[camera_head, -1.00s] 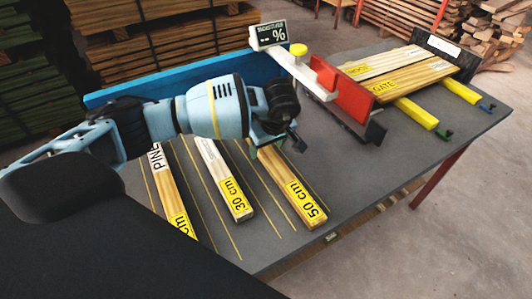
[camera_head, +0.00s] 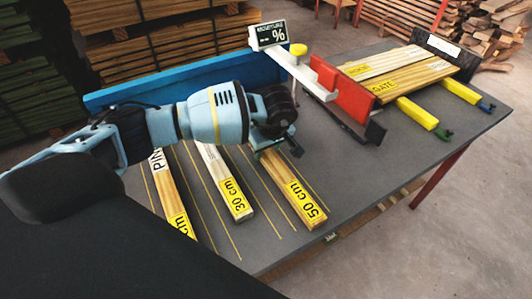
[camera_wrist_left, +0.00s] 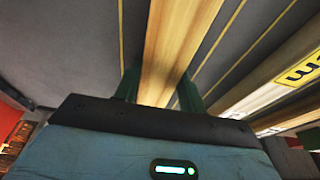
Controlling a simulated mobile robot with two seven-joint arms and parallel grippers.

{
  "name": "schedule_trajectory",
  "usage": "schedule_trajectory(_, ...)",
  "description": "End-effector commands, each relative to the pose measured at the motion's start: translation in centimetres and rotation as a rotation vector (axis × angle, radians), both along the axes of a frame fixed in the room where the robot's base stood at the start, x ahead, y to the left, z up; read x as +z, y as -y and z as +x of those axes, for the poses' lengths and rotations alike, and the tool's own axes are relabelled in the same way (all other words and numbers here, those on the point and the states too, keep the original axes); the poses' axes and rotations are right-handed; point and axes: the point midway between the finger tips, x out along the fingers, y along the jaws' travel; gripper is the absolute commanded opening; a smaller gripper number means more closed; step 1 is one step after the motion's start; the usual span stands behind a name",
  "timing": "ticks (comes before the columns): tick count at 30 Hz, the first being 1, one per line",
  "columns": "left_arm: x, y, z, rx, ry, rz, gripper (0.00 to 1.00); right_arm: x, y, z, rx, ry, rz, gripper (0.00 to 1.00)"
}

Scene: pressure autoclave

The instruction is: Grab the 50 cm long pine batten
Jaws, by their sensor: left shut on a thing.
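The 50 cm batten (camera_head: 285,184), pale wood with a yellow "50 cm" end label, lies on the grey table, rightmost of three in the head view. My left gripper (camera_head: 273,147) is over its far part. In the left wrist view the batten (camera_wrist_left: 178,40) runs between the green fingers (camera_wrist_left: 160,92) of my left gripper, which is shut on it. The batten still appears to rest on the table. My right gripper is in neither view.
The 30 cm batten (camera_head: 222,178) and another batten (camera_head: 172,195), its number hidden, lie to the left. A blue rail (camera_head: 190,70) runs along the back. A red block (camera_head: 342,85) and a moisture display (camera_head: 268,36) stand behind, and yellow-barred boards (camera_head: 420,72) lie at right.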

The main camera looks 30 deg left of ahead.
Motion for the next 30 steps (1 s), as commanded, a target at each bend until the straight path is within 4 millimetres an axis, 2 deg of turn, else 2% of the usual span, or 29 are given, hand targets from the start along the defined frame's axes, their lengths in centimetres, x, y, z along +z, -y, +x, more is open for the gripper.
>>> schedule_trajectory(8, 0.5, 0.0, 0.1, -0.001, 0.002, -0.001, 0.08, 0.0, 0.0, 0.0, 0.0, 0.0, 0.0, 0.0)
schedule_trajectory(11, 1.3, 0.0, 0.1, 0.0, 0.002, -0.001, 0.08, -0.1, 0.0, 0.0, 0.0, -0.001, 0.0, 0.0)
schedule_trajectory(16, 3.7, 0.0, 0.1, 0.0, 0.005, -0.002, 0.08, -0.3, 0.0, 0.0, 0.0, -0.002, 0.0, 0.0)
schedule_trajectory(20, 3.8, 0.3, -2.2, -0.004, 0.0, 0.001, 0.08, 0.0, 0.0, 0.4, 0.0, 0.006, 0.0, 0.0)
schedule_trajectory(30, 4.4, 1.5, -9.7, -0.004, -0.001, -0.001, 0.08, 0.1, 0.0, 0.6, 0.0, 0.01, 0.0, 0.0)
